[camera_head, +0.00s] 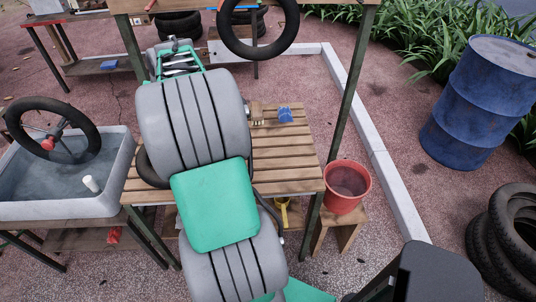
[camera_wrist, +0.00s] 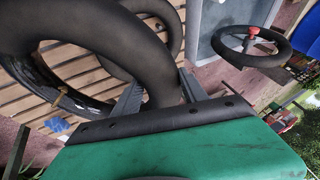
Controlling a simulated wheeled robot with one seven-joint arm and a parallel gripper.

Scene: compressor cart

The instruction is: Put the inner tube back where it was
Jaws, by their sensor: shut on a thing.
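My gripper (camera_wrist: 160,90) is shut on a thick black inner tube (camera_wrist: 110,45), with one grey finger on each side of it. The tube fills the upper left of the wrist view, above the slatted wooden table (camera_wrist: 88,60). A thinner black tyre or ring (camera_wrist: 45,82) lies below it. Another black ring (camera_wrist: 172,22) shows behind the held tube. In the head view my arm hides the gripper and most of the held tube. A dark curved piece (camera_head: 148,168) shows left of my arm, but I cannot tell which ring it belongs to.
A grey water basin (camera_head: 70,208) with a black ring (camera_head: 50,130) and red fitting stands left. Another black ring (camera_head: 258,28) hangs from the frame. A blue object (camera_head: 286,115) lies on the table (camera_head: 285,160). A red bucket (camera_head: 346,185), blue barrel (camera_head: 482,100) and stacked tyres (camera_head: 505,235) stand right.

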